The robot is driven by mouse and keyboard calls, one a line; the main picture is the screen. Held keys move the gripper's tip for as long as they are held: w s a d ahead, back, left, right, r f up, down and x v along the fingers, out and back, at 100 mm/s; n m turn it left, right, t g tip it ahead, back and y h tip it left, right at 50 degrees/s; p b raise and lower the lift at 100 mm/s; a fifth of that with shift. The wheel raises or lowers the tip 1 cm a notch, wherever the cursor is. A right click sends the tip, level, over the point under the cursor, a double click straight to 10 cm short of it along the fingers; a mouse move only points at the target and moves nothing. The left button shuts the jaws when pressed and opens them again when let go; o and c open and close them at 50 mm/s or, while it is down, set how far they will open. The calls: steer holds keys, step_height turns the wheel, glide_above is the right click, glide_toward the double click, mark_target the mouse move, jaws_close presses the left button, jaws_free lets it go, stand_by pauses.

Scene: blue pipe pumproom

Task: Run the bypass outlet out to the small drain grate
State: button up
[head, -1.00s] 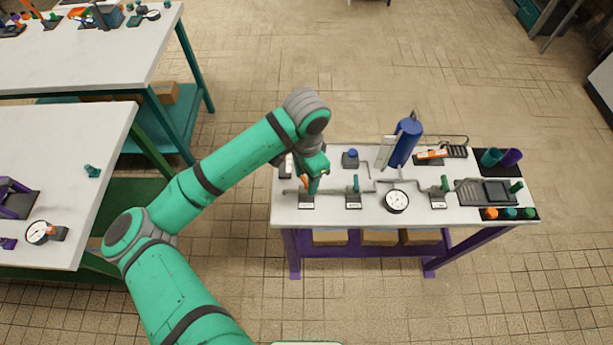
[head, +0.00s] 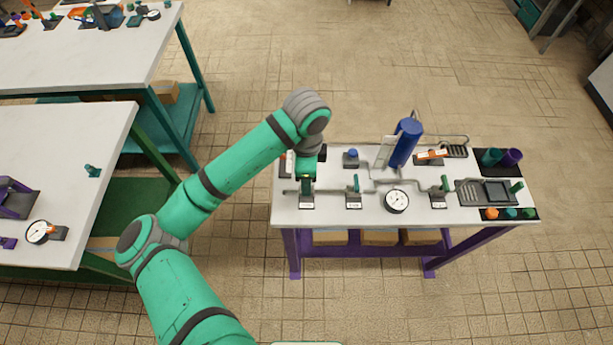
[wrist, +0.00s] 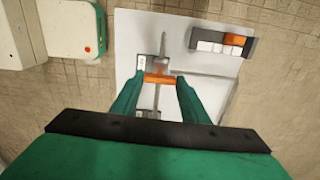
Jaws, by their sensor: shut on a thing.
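My gripper (head: 306,180) is over the leftmost valve on the white bench (head: 330,215). In the wrist view its green fingers (wrist: 158,88) are shut on an orange valve handle (wrist: 160,78), which lies crosswise between them over a grey pipe. The head view hides that handle behind the gripper. Two valves with green handles, a middle one (head: 356,184) and a right one (head: 445,184), stand along the pipe line. A small dark grate (head: 454,151) sits at the back right, near a bent grey pipe and an orange-marked block (head: 431,155). I cannot tell which part is the bypass outlet.
A blue cylinder (head: 407,142) stands tall at the back middle. A round gauge (head: 396,201) sits in front. A larger grate and basin (head: 486,192) and coloured cups (head: 511,157) are at right. A grey block with white and orange cells (wrist: 221,41) lies beside the valve.

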stand_by(0.3)
steer(key=o, duration=1.1)
steer(key=shift+c, duration=0.2)
step_height(320, 180, up, 11)
